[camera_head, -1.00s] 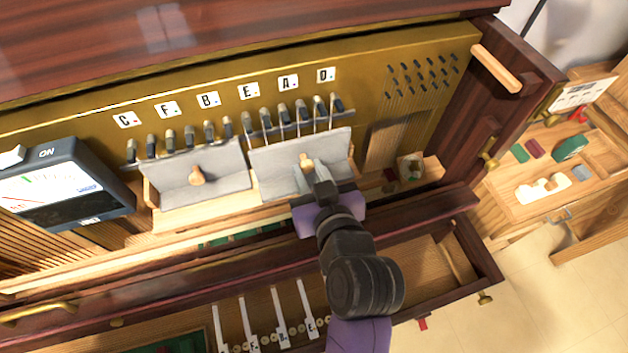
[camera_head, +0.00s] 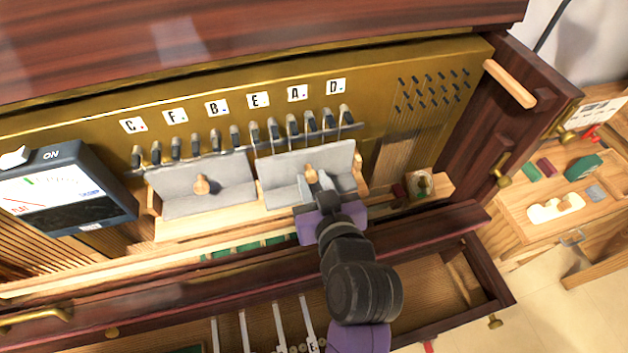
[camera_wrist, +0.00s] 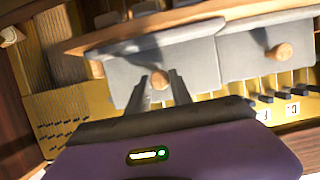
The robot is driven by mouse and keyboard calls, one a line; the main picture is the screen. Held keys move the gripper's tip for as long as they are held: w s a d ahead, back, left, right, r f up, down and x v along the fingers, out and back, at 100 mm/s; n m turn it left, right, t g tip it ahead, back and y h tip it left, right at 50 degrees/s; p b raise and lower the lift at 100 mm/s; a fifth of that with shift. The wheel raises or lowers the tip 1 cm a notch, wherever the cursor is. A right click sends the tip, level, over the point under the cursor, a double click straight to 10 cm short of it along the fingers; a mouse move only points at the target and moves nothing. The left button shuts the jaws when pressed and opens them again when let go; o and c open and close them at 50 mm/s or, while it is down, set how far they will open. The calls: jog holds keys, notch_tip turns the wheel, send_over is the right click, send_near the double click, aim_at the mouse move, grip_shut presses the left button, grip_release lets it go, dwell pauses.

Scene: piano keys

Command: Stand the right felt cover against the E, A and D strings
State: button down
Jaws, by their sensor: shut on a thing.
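The right felt cover (camera_head: 283,180) is a grey panel with a round wooden knob (camera_head: 311,172). It is tilted in front of the strings below the E (camera_head: 258,100), A (camera_head: 298,93) and D (camera_head: 335,85) labels. I cannot tell whether its back touches the strings. My gripper (camera_head: 314,180) is shut on the knob. In the wrist view, the gripper's fingers (camera_wrist: 158,90) sit on both sides of the knob, against the grey felt. My gripper and wrist hide part of the cover's lower edge.
The left felt cover (camera_head: 180,190) leans beside it under C, F and B. A tuner (camera_head: 65,190) marked ON stands at the left. Tuning pins rise above both covers. A small object (camera_head: 419,184) sits on the wooden ledge at right. An open drawer lies below.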

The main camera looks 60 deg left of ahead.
aim_at(312, 176)
jog(key=shift+w+a+b, duration=0.15)
jog(key=shift+w+a, duration=0.1)
jog(key=shift+a, duration=0.55)
jog(key=shift+w+a+b, duration=0.15)
jog(key=shift+w+a, duration=0.1)
jog(key=shift+a, duration=0.55)
dwell(0.8)
jog(key=c, duration=1.1)
grip_release()
jog(key=shift+o, duration=0.2)
jog(key=shift+f, duration=0.1)
jog(key=f+p+v, duration=0.1)
jog(key=p+v, duration=0.1)
jog(key=v, duration=0.6)
jog(key=shift+d+p, duration=0.3)
jog(key=shift+p, duration=0.1)
jog(key=shift+s+r, duration=0.1)
